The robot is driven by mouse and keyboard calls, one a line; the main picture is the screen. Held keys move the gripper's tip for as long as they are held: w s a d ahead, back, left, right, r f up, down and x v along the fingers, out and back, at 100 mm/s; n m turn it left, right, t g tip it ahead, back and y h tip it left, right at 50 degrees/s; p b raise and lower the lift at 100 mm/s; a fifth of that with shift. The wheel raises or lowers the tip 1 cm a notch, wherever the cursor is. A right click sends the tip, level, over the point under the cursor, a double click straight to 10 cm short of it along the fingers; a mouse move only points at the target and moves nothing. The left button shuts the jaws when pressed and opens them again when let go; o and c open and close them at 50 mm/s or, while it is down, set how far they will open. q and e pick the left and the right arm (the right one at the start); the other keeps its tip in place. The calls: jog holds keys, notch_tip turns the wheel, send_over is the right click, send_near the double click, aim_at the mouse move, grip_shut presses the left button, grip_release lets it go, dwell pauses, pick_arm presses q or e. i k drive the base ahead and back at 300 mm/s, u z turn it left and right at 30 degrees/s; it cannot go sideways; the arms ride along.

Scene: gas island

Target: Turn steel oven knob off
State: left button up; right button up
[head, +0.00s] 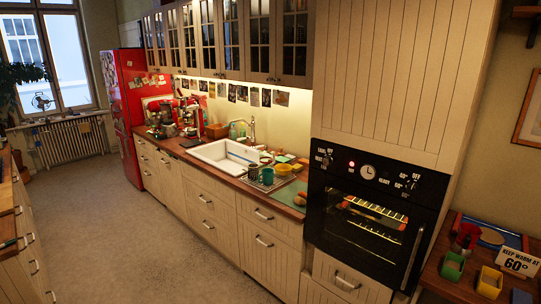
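A black built-in oven (372,215) stands in the tall cabinet right of centre. Its control panel has a steel knob on the left (326,160) and another steel knob on the right (411,185), with a round white clock (368,172) between them. A small red light shows left of the clock. The inside of the oven glows and something round and brownish sits in it. The oven door is closed, with a long handle (412,258) at its right side. The knobs' exact pointer angles are too small to tell. Neither of my grippers is in view.
A wooden counter (225,182) with a white sink (226,157) runs left of the oven. A side table (447,290) on the right holds colored cups and a "keep warm at 60°" sign (517,262). A red fridge (130,90) stands farther back. The floor (125,225) is clear.

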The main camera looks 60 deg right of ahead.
aim_at(328, 160)
jog(key=z, duration=0.15)
jog(key=i, duration=1.3)
jog(key=z, duration=1.25)
jog(key=i, duration=0.8)
jog(key=z, duration=1.05)
jog(key=i, duration=0.25)
jog(key=z, duration=0.3)
